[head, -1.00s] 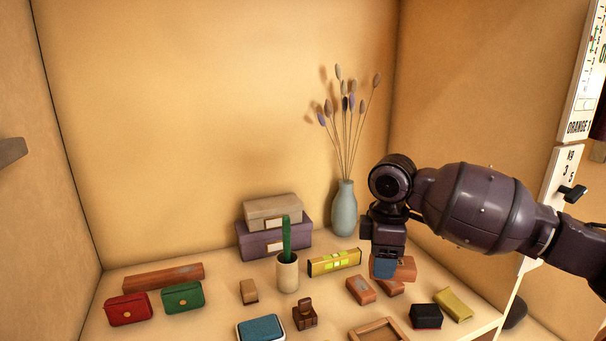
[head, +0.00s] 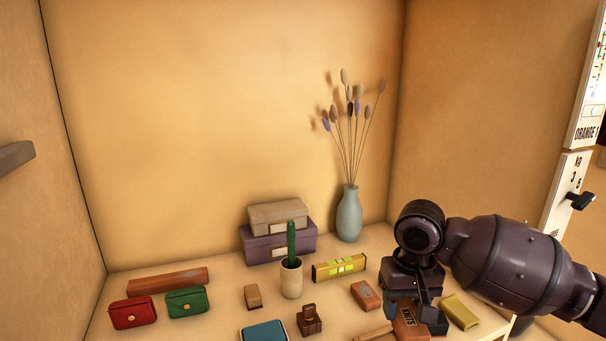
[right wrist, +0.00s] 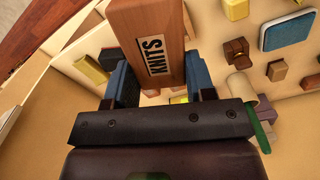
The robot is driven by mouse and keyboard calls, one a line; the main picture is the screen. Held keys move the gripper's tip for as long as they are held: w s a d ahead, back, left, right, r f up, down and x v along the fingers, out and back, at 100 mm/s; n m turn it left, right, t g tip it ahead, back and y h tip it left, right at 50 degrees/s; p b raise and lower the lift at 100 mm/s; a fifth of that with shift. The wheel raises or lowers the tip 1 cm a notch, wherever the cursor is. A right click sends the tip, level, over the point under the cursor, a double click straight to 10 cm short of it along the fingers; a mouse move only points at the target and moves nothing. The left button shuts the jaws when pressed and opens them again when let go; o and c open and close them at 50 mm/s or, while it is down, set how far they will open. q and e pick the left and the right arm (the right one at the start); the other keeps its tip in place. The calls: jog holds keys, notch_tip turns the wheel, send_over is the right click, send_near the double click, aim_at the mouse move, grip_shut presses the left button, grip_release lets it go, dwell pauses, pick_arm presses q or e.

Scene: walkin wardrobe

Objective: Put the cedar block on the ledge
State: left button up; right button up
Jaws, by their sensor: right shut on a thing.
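The cedar block, a reddish-brown wooden block labelled KNITS (head: 407,323), is between the blue-padded fingers of my right gripper (head: 415,308). The right wrist view shows the block (right wrist: 148,22) gripped between both pads of that gripper (right wrist: 158,82), its label readable. In the head view the gripper partly covers the block, above the front right of the tabletop. A long reddish-brown bar (head: 167,281) lies at the back left, and a grey-brown piece (head: 15,156) juts from the left wall; I cannot tell which is the ledge. My left gripper is out of view.
A grey-green vase (head: 349,215) with dried stems, stacked boxes (head: 278,243), a potted cactus (head: 291,278) and a yellow level (head: 339,268) stand along the back. Red (head: 133,313) and green (head: 186,302) purses are at left. Another reddish block (head: 366,295) and a yellow box (head: 460,311) flank my gripper.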

jog(key=s+d+f, duration=0.2)
jog(key=s+f, duration=0.2)
jog(key=f, duration=0.1)
jog(key=shift+s+d+f+m, duration=0.15)
jog(key=shift+d+f+m, duration=0.15)
jog(key=shift+d+f, duration=0.1)
